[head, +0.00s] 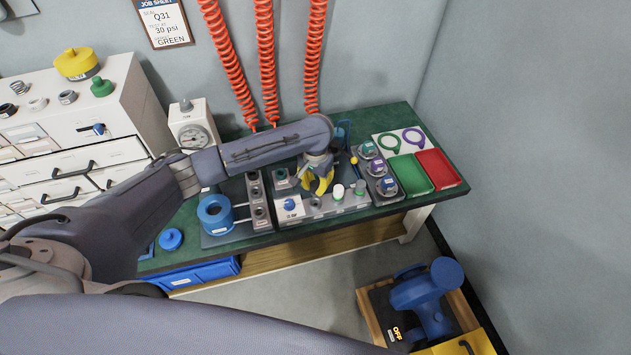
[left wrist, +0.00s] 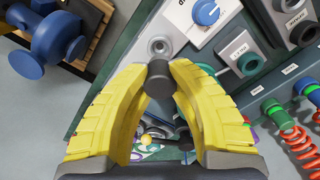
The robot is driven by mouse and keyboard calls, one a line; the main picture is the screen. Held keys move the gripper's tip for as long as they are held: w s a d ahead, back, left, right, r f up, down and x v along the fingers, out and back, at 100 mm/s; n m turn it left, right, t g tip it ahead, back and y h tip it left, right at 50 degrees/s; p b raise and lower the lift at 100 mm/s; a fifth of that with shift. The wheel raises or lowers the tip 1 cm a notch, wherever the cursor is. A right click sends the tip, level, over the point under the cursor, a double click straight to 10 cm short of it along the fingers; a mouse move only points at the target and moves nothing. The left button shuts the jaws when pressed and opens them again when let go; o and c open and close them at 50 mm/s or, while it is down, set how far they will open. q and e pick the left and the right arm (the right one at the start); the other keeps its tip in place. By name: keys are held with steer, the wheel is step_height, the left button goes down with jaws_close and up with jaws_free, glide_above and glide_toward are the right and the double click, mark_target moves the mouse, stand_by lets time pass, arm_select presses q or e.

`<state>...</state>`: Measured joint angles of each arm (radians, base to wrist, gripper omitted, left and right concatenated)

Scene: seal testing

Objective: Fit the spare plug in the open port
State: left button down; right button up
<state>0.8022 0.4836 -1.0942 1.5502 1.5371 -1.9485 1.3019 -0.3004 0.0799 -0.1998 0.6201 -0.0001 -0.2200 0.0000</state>
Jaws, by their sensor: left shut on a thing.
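My left gripper (head: 319,186) hangs over the white front panel (head: 325,209) of the test bench, its yellow fingers pointing down. In the left wrist view the fingers (left wrist: 160,82) are shut on a small dark plug (left wrist: 159,71). A grey-rimmed open port (left wrist: 160,47) lies just beyond the plug in that view, beside the blue knob (left wrist: 207,13). The plug looks apart from the port; its exact height above the panel I cannot tell. In the head view the port (head: 316,203) shows between the knob (head: 291,204) and a white cap (head: 338,191). My right gripper is not in view.
Red coiled hoses (head: 265,60) hang behind.

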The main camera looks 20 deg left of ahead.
mark_target(316, 195)
arm_select(q)
steer(key=shift+f, duration=1.15)
steer(key=shift+f, duration=1.5)
stand_by(0.9)
steer(key=c, duration=1.2)
jaws_free()
step_height(316, 195, up, 12)
steer(key=shift+f, duration=0.1)
